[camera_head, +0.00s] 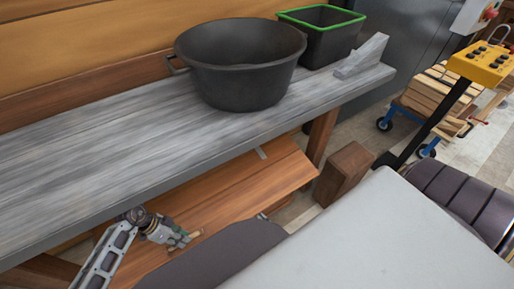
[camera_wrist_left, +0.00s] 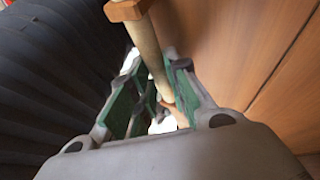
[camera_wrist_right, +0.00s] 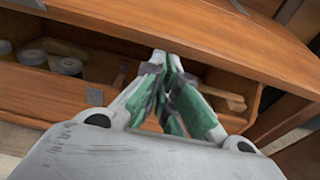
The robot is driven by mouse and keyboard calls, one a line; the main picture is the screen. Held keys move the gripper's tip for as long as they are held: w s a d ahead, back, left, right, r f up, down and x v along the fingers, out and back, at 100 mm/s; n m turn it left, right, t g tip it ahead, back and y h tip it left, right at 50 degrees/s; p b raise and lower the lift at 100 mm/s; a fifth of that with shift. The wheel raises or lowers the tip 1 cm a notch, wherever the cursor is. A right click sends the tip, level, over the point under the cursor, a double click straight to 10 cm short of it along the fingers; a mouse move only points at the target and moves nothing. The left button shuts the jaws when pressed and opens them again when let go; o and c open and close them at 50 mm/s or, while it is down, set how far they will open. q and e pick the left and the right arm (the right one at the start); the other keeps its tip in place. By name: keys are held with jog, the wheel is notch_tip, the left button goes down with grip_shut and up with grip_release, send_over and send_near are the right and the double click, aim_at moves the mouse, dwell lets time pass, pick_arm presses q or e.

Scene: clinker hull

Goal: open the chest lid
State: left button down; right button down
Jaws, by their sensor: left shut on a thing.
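The wooden chest stands under the grey bench. In the head view its brown lid (camera_head: 235,185) slopes out below the bench edge. In the right wrist view the lid (camera_wrist_right: 190,22) is raised off the front wall (camera_wrist_right: 60,95), and a gap between them shows the inside. My left gripper (camera_head: 186,240) is at the chest's near side. In the left wrist view my left gripper (camera_wrist_left: 155,95) is shut on a round wooden handle (camera_wrist_left: 148,45). My right gripper (camera_wrist_right: 167,65) has its fingertips together in front of the gap. It is hidden in the head view.
Several jars (camera_wrist_right: 68,66) show inside the chest. A large black pot (camera_head: 240,65), a green-rimmed bin (camera_head: 325,40) and a grey wedge-shaped piece (camera_head: 362,57) stand on the bench (camera_head: 110,140). A wooden block (camera_head: 344,172) stands on the floor right of the chest.

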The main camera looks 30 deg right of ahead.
pick_arm(q)
jog(key=shift+w+a+f, duration=0.15)
jog(key=shift+w+f, duration=0.1)
jog(key=c, duration=1.4)
grip_release()
jog(key=shift+o, duration=0.2)
jog(key=shift+s, duration=0.1)
